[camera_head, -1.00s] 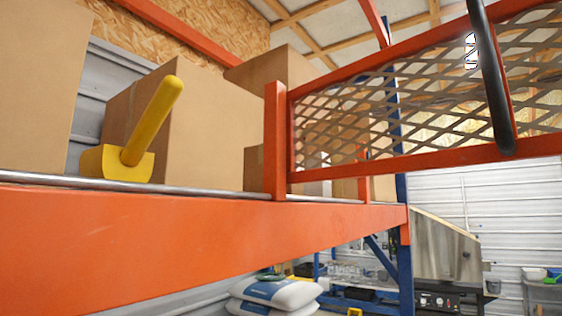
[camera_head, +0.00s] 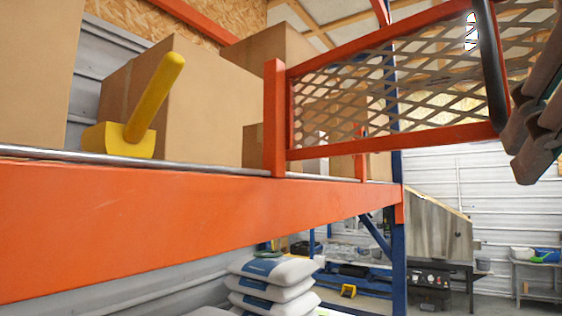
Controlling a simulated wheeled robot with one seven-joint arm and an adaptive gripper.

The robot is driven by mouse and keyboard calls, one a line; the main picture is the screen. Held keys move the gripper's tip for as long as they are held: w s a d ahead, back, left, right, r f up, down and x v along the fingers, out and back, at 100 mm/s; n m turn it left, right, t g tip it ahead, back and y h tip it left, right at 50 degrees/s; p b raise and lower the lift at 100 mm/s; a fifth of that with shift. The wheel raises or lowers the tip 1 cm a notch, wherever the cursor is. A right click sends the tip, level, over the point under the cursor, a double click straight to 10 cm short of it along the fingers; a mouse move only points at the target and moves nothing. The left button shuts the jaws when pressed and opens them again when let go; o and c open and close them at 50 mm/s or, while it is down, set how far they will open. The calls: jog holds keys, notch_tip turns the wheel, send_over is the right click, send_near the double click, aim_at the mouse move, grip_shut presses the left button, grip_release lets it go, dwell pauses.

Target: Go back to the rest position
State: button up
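Part of my gripper (camera_head: 530,145) shows at the right edge of the head view, as dark, blurred finger-like parts in front of the mesh gate. The rest of it is cut off by the frame, so I cannot tell whether it is open or shut. I see nothing held in the visible part. A yellow scoop (camera_head: 145,110) rests on the orange shelf at the left, its handle tilted up to the right. My gripper is well apart from the scoop.
The orange shelf beam (camera_head: 150,215) crosses the left and middle. An orange mesh gate (camera_head: 345,95) with a black handle (camera_head: 490,65) stands right of the scoop. Cardboard boxes (camera_head: 190,100) stand behind. White-and-blue sacks (camera_head: 275,285) are stacked below.

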jog(key=w+f+n+g+y, duration=0.2)
jog(key=w+f+g, duration=0.1)
jog(key=f, duration=1.3)
jog(key=w+f+n+g+y, duration=0.2)
jog(key=w+f+g, duration=0.1)
jog(key=f, duration=1.3)
jog(key=shift+a+f, duration=0.3)
jog(key=shift+f, duration=0.1)
